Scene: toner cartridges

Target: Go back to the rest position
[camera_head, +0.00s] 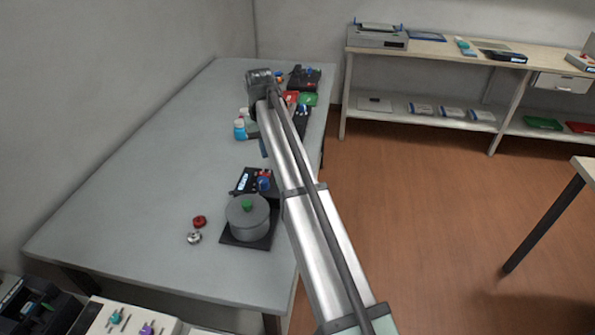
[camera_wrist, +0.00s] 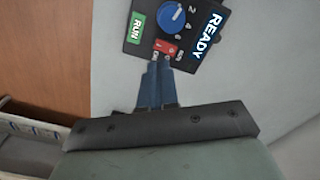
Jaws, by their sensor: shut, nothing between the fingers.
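My gripper (camera_wrist: 159,65) shows in the wrist view with its two blue fingers together and nothing between them. Its tips are at the lower edge of a small red switch (camera_wrist: 165,47) on a black control box (camera_wrist: 187,14). I cannot tell whether they touch. The box has a blue knob (camera_wrist: 172,18), a green RUN label (camera_wrist: 137,28) and a blue READY label (camera_wrist: 208,35). In the head view my arm reaches over the table, and its end mostly hides the gripper.
The grey table (camera_head: 150,160) is clear on its left. A grey round pot (camera_head: 247,217) with a green knob stands near the front, beside a red knob (camera_head: 199,221) and a silver one (camera_head: 194,238). Blue-capped bottles (camera_head: 240,129) stand further back. A shelf (camera_head: 440,48) stands at the back right.

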